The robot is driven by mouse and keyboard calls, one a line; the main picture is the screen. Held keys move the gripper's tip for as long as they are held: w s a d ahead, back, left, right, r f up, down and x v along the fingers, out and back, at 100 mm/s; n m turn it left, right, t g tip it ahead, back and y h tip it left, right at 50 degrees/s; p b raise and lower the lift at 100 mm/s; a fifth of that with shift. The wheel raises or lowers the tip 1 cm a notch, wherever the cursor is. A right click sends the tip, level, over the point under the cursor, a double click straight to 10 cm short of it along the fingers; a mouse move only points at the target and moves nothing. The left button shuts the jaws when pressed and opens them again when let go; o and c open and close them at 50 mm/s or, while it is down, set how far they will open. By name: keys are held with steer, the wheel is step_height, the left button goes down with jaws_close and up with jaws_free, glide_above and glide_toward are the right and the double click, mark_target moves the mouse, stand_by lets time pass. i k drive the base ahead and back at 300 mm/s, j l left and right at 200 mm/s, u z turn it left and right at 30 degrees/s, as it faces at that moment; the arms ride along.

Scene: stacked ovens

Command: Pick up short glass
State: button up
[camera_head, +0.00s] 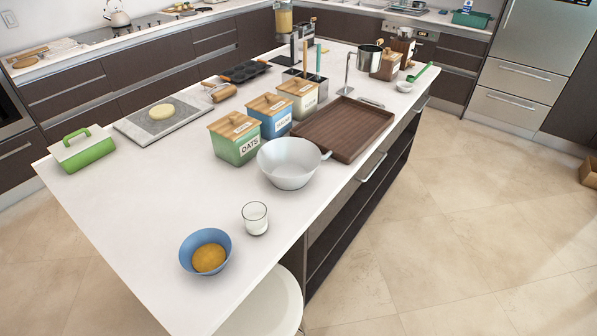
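A short glass (255,218) stands upright on the white island counter (130,215), near its right edge. It is clear at the rim and looks white inside, as if holding something like milk. A blue bowl (206,251) with a round tan item in it sits just to the front left of the glass, a small gap apart. A larger white bowl (289,163) stands behind and to the right of the glass. My gripper is not in view.
Canisters (234,137), a wooden tray (343,128) and a metal stand hold the counter's middle and back. A white round stool (272,304) is below the near right edge. Counter left of the glass is clear; open floor (440,240) lies right.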

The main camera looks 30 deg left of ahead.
mark_target(255, 215)
steer(key=i+l+u, duration=0.1)
steer(key=i+u, duration=0.2)
steer(key=i, duration=0.2)
steer(key=i+l+u, duration=0.3)
steer(key=i, duration=0.2)
steer(key=i+l+u, duration=0.3)
steer(key=i, duration=0.2)
steer(key=u, duration=5.05)
steer(key=l, duration=0.1)
